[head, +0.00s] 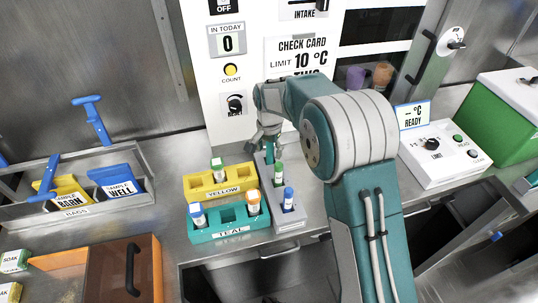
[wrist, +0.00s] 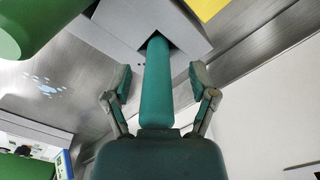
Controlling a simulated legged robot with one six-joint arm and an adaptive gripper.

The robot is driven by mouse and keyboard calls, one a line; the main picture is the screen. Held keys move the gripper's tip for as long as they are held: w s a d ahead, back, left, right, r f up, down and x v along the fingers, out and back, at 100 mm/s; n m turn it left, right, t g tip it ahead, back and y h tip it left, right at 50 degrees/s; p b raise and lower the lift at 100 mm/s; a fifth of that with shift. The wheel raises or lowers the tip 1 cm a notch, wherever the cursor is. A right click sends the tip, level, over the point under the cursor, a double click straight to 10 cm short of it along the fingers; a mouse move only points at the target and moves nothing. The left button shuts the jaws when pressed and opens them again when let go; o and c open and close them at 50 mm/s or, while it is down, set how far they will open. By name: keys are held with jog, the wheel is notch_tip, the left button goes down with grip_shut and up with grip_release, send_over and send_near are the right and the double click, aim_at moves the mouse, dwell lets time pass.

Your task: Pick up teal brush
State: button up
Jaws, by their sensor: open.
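The teal brush (wrist: 157,85) shows in the wrist view as a smooth teal handle running down into a square hole of the grey rack (wrist: 125,35). My gripper (wrist: 159,80) is open, with one finger on each side of the handle and a visible gap on both sides. In the head view my gripper (head: 267,135) is above the back end of the grey rack (head: 289,219), and a bit of the brush (head: 269,156) shows just below it. The brush's lower end is hidden in the rack.
The grey rack also holds a green-capped tube (head: 279,170) and a blue-capped tube (head: 288,197). A yellow rack (head: 205,191) and a teal rack (head: 224,231) with tubes stand close on the left. A wet patch (wrist: 42,85) lies on the counter.

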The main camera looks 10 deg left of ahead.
jog(key=shift+d, duration=0.1)
grip_shut()
jog(key=shift+r, duration=0.1)
